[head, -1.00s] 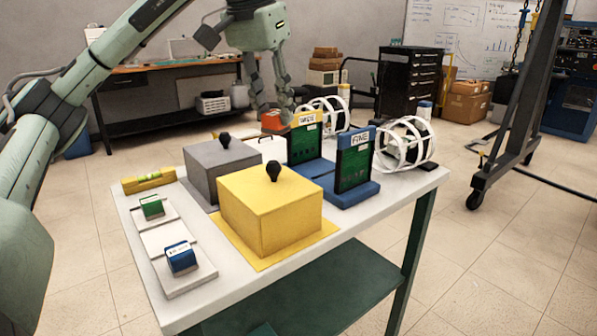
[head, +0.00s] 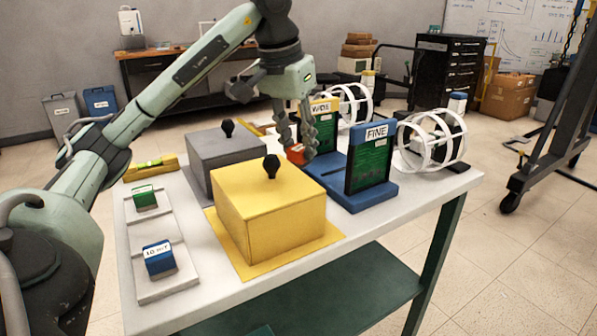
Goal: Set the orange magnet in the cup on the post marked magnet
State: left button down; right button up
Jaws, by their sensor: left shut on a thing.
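My left gripper (head: 302,150) is in the middle of the head view, pointing down behind the yellow box and left of the FINE board. It is shut on the orange magnet (head: 295,155), which shows only partly beside the fingers. I cannot tell how high the magnet is above the table. No post with a readable magnet mark shows. A small white post with a blue top (head: 457,103) stands by the right coil, and another with a yellow top (head: 368,82) is near the far coil. My right gripper is not in view.
A yellow box (head: 268,212) and a grey box (head: 218,155) with black knobs stand on the white table. The FINE board (head: 370,160) and WIDE board (head: 321,125) stand close right of the gripper. White ring coils (head: 432,140) are behind. Green and blue blocks lie at left.

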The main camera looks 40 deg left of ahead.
pick_arm(q)
jog(key=shift+f, duration=0.7)
jog(key=shift+f+b, duration=0.5)
jog(key=shift+f, duration=1.4)
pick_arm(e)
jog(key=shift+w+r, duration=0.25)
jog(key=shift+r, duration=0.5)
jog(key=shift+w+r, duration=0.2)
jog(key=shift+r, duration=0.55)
pick_arm(q)
jog(key=shift+f, duration=0.1)
jog(key=shift+f, duration=0.1)
jog(key=c, duration=1.1)
grip_release()
jog(key=shift+c, duration=0.2)
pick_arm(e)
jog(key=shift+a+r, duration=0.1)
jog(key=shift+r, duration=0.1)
